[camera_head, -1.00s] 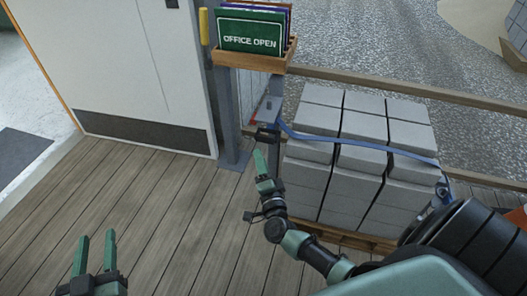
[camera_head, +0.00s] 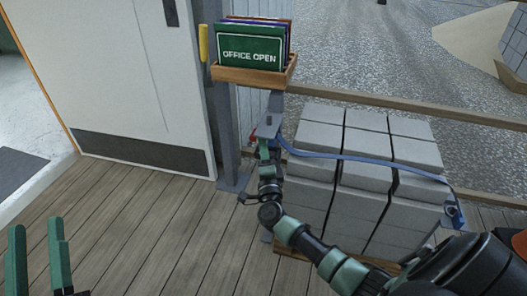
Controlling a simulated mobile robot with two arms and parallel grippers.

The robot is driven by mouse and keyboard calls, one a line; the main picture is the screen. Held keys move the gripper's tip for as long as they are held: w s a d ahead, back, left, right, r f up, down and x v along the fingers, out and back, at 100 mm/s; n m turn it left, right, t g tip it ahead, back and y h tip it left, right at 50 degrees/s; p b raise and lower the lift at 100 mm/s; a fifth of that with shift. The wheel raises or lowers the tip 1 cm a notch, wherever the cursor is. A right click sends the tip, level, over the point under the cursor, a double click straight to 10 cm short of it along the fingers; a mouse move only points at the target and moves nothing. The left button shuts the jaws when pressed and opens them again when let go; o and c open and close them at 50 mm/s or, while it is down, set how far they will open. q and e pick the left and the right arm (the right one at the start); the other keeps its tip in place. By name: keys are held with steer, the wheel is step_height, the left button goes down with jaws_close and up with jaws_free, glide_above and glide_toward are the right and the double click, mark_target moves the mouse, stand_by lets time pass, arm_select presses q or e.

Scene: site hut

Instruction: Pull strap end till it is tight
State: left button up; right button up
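A blue strap (camera_head: 350,157) runs across the upper front of a stack of grey blocks (camera_head: 357,187), from a post at the left to a metal fitting (camera_head: 453,211) at the right. My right gripper (camera_head: 268,143) is up at the strap's left end, beside the grey post fitting (camera_head: 272,122). Its fingertips are partly hidden by the fitting and its own wrist, so I cannot tell whether it holds the strap end. My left gripper (camera_head: 38,256) is open and empty above the floor at the lower left.
A wooden holder (camera_head: 250,76) with a green "OFFICE OPEN" sign (camera_head: 250,52) sits on the post above the strap. A white door (camera_head: 115,80) stands at the left. A wooden rail (camera_head: 400,102) runs behind the blocks. The plank floor (camera_head: 150,225) is clear in the middle.

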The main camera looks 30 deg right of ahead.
jaws_close()
steer(key=shift+r, duration=0.2)
stand_by(1.2)
